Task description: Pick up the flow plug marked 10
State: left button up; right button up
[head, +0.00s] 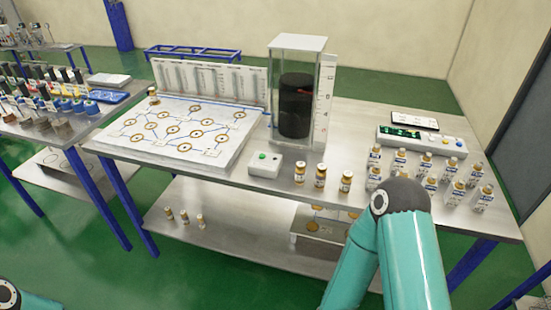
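Three small brass-and-white plugs stand upright in a row on the table: a left one (299,173), a middle one (320,175) and a right one (346,181). Their markings are too small to read, so I cannot tell which one bears 10. Several labelled, brass-capped bottle-like pieces (425,163) stand to their right, also unreadable. My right arm rises from the bottom, in front of the table's right part, and its gripper is out of view. Only a bit of my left arm shows at the lower left corner, without its gripper.
A white board (175,137) with brass ports lies left on the steel table (240,200). A button panel (422,142) sits at back right.

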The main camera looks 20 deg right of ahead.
aim_at(300, 172)
jog(key=z, duration=0.1)
jog(key=i, duration=0.85)
jog(key=z, duration=0.55)
